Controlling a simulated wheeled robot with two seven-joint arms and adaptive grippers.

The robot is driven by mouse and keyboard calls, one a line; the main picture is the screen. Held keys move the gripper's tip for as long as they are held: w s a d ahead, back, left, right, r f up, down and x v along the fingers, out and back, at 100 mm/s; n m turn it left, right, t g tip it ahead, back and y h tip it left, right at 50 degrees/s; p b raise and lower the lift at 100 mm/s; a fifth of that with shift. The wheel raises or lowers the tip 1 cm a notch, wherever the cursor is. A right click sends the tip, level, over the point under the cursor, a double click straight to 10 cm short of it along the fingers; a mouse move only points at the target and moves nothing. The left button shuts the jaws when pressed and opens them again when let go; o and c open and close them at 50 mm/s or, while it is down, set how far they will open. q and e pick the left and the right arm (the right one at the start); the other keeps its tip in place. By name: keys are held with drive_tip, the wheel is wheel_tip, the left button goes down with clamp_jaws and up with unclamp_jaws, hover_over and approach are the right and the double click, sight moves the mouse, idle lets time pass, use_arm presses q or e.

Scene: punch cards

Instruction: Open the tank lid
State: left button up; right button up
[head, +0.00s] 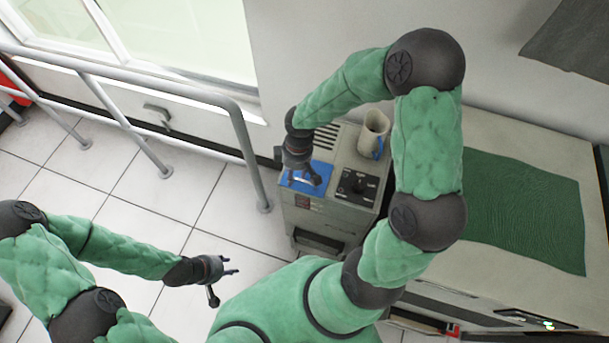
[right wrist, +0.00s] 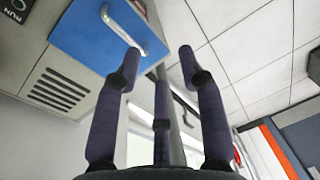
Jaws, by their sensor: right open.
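The tank lid (head: 318,174) is a blue panel on the top of a beige machine, and it looks flat and closed. It also shows in the right wrist view (right wrist: 78,42), with a curved metal handle (right wrist: 120,30) on it. My right gripper (right wrist: 159,60) is open, with its fingers spread. One fingertip is close to the handle's end; I cannot tell whether it touches. In the head view my right gripper (head: 299,172) is over the lid and hides part of it. My left gripper (head: 226,284) is open and empty above the floor, away from the machine.
The beige machine (head: 328,222) carries a cup (head: 373,132) behind a black dial panel (head: 357,187). A metal railing (head: 246,150) stands left of it. A cabinet with a green mat (head: 520,210) is at the right.

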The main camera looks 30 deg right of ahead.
drive_tip(key=d+r+n+h, duration=0.1)
drive_tip(key=d+r, duration=0.3)
drive_tip(key=f+b, duration=0.1)
drive_tip(key=f, duration=0.2)
drive_tip(key=f+b, duration=0.2)
drive_tip(key=f, duration=0.2)
drive_tip(key=f+b, duration=0.1)
drive_tip(key=f, duration=0.3)
drive_tip(key=shift+w+b, duration=0.25)
drive_tip(key=shift+b, duration=0.1)
drive_tip(key=shift+a, duration=0.1)
drive_tip(key=shift+r, duration=0.1)
drive_tip(key=shift+c, duration=0.2)
clamp_jaws()
